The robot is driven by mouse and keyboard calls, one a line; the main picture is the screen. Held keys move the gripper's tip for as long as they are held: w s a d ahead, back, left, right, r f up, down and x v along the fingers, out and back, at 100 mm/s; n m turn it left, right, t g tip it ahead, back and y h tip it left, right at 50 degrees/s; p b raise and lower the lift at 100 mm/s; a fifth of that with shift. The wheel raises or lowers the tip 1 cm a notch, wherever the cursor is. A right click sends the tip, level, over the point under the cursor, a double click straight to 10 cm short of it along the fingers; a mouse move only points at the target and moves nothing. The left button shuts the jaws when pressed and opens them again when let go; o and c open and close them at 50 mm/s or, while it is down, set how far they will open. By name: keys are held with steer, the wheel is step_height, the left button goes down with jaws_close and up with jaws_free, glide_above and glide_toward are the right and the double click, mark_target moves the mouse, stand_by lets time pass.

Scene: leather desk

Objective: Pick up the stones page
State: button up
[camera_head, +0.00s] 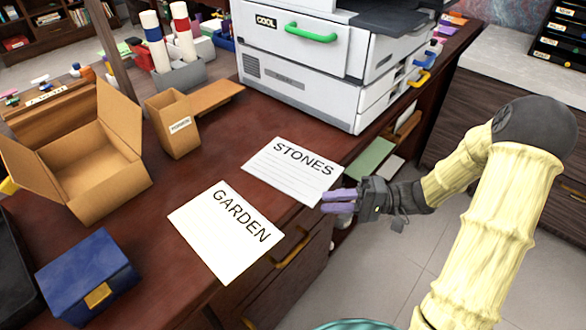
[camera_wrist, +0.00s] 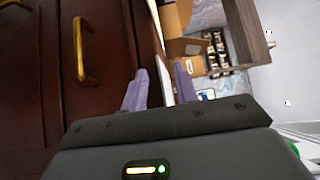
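The stones page (camera_head: 290,178), a white sheet headed STONES, lies flat on the dark red desk near its right edge. The garden page (camera_head: 222,240) lies to its left and nearer. My gripper (camera_head: 338,201) is just off the desk edge, beside the right corner of the stones page. In the wrist view its two purple fingers (camera_wrist: 160,88) are apart, with a thin white page edge (camera_wrist: 163,72) seen between them. The fingers do not appear to press on it. I cannot tell how far the sheet reaches between them.
A white printer (camera_head: 300,75) stands behind the pages. An open cardboard box (camera_head: 85,165), a smaller box (camera_head: 172,125) and a blue box (camera_head: 88,275) are on the left. Drawers with a brass handle (camera_head: 293,250) are below the desk edge. Open floor lies to the right.

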steer(key=a, duration=0.3)
steer(key=shift+s+a+f, duration=0.1)
steer(key=shift+s+a, duration=0.05)
steer(key=shift+a, duration=0.25)
steer(key=shift+c, duration=0.4)
jaws_close()
